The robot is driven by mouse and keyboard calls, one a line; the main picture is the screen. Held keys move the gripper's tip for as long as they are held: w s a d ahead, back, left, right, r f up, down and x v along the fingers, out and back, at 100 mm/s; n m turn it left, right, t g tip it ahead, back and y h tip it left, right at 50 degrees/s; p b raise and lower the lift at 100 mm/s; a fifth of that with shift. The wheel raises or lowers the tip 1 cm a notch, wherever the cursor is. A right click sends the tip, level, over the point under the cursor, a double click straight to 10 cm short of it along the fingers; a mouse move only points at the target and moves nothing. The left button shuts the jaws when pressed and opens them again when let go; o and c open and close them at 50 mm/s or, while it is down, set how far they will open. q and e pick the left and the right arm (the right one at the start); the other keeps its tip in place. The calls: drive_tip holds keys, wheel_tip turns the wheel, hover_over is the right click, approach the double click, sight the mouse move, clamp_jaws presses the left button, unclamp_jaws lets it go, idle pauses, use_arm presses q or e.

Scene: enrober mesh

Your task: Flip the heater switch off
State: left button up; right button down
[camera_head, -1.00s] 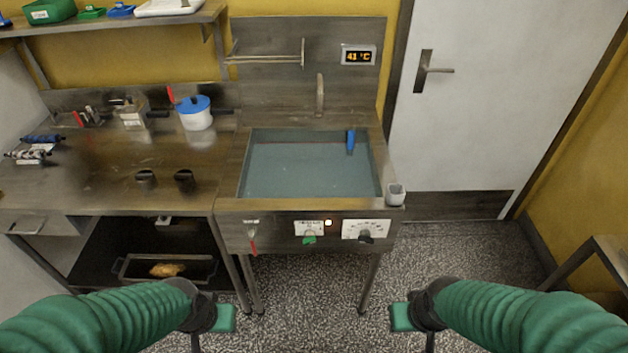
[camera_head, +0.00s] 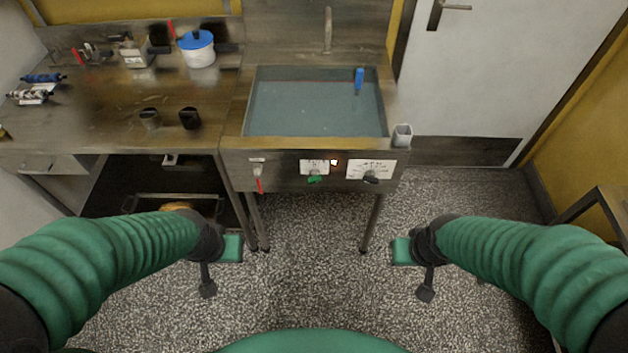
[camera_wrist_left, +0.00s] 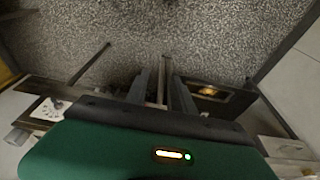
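Which control is the heater switch cannot be read. My left gripper (camera_head: 207,289) hangs in front of and left of the panel, touching nothing; its fingers stand apart in the left wrist view (camera_wrist_left: 160,82). My right gripper (camera_head: 426,292) hangs to the right; its finger opening is unclear.
The basin (camera_head: 315,108) holds water and a blue object (camera_head: 359,78). A grey cup (camera_head: 402,135) is at the unit's right corner. A steel counter (camera_head: 100,115) with a blue-lidded pot (camera_head: 197,50) stands left. The floor (camera_head: 315,260) before the unit is clear.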

use_arm(q)
drive_tip(key=w+d+f+t+b, duration=0.1)
drive_tip(key=w, duration=0.1)
drive_tip(key=w+d+f+t+b, duration=0.1)
drive_tip(key=w+f, duration=0.1)
drive_tip(key=w, duration=0.1)
drive_tip(key=w+d+f+n+t+b, duration=0.1)
drive_tip(key=w+f+b, duration=0.1)
drive_tip(key=shift+w+d+f, duration=0.1)
drive_tip(key=shift+w+d, duration=0.1)
clamp_jaws()
drive_tip(key=w+d+f+n+t+h+b, duration=0.2)
drive_tip(key=w+d+t+b, duration=0.6)
drive_tip(key=w, duration=0.5)
wheel_tip(320, 180, down, 2)
drive_tip(key=shift+d+f+n+t, duration=0.1)
drive_tip(key=shift+d+n+t, duration=0.8)
drive_tip(key=shift+d, duration=0.05)
